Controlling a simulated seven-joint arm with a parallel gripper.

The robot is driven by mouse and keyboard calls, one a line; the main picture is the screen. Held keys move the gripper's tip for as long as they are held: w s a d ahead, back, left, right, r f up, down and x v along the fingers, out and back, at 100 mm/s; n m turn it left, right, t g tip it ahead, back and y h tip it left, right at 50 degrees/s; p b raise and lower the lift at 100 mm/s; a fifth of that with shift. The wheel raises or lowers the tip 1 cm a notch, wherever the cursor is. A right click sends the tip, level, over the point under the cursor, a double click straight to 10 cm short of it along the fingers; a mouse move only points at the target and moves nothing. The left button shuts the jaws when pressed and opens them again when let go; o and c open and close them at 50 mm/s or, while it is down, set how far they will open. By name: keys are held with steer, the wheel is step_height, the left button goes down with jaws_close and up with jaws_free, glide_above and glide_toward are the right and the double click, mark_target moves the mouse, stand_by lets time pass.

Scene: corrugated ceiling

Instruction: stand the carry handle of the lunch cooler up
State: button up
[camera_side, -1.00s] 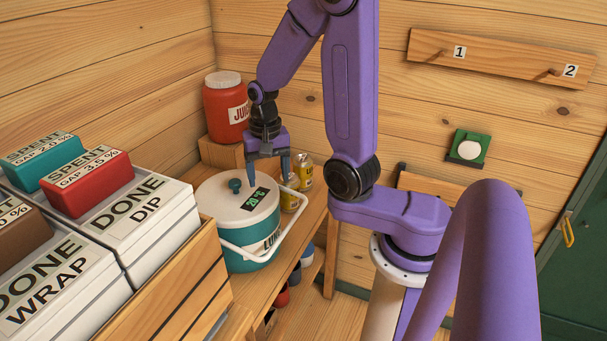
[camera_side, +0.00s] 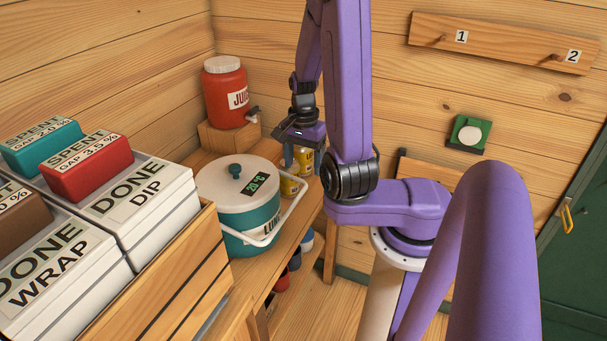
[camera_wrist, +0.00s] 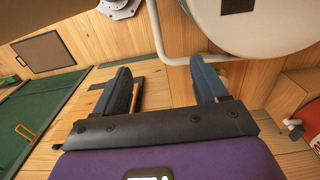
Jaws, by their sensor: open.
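The lunch cooler (camera_side: 249,218) stands on the wooden bench, with a teal body, white lid (camera_side: 215,186), teal knob and small display. Its white carry handle (camera_side: 286,219) is swung down, leaning outward around the front right side. In the wrist view the lid (camera_wrist: 270,35) fills the top right and the handle (camera_wrist: 155,28) bends around it, beyond the fingers. My gripper (camera_side: 302,158) is open and empty, behind and right of the cooler, apart from the handle. Its two fingers (camera_wrist: 162,70) show spread in the wrist view.
Yellow cans (camera_side: 290,186) stand just behind the cooler, close below my gripper. A red juice jar (camera_side: 224,95) with a tap sits on a wooden block (camera_side: 230,138) behind. A wooden crate (camera_side: 165,285) of labelled boxes borders the cooler's left. Bare bench shows right of the cooler.

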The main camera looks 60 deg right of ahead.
mark_target(304, 189)
steer(key=shift+f, duration=4.9)
steer(key=shift+c, duration=0.3)
steer(key=c, duration=1.2)
steer(key=shift+r, duration=1.5)
steer(key=shift+r, duration=0.1)
steer(key=shift+w+r, duration=0.15)
steer(key=shift+r, duration=0.55)
steer(key=shift+w+r, duration=0.1)
steer(key=shift+r, duration=0.55)
